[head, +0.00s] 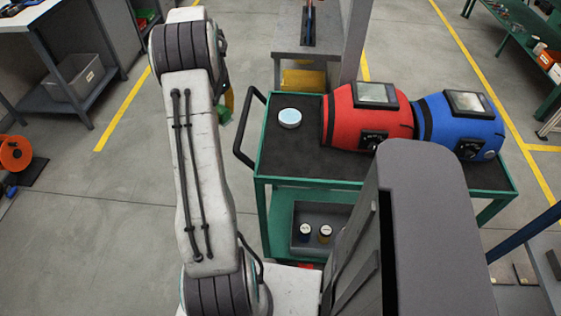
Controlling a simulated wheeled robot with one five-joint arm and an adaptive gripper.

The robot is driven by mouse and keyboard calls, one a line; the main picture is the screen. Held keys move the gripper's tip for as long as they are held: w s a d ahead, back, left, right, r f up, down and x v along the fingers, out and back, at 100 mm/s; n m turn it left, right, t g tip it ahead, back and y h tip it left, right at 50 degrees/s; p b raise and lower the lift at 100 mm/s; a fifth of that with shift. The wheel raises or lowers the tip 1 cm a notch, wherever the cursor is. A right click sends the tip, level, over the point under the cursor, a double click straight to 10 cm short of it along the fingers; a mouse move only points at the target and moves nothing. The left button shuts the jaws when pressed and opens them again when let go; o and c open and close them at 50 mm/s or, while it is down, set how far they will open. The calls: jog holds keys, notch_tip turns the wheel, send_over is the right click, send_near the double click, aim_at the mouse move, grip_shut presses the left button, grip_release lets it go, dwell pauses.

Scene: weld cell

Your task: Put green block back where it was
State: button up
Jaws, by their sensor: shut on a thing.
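The green block (224,115) shows only in part, just right of my raised arm and left of the trolley's handle. My gripper (222,105) is mostly hidden behind my arm. It is shut on the green block and holds it off to the left of the trolley. The fingertips and most of the block cannot be made out.
A green trolley (283,160) with a dark top carries a round pale-blue-topped tin (290,118), a red welding helmet (345,120) and a blue welding helmet (470,130). Its front left top is clear. A grey bin (310,214) with two small jars sits below. A black handle (241,140) juts left.

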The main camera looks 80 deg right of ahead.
jog(key=s+d+m+b, duration=0.2)
jog(key=s+m+b, duration=0.65)
jog(key=s, duration=2.05)
jog(key=m+p, duration=0.3)
jog(key=p, duration=0.2)
send_over(283, 155)
notch_tip(283, 155, down, 7)
jog(key=shift+f, duration=0.1)
jog(key=shift+f+p, duration=0.75)
jog(key=shift+f, duration=1.3)
jog(key=shift+f, duration=0.1)
jog(key=o, duration=1.1)
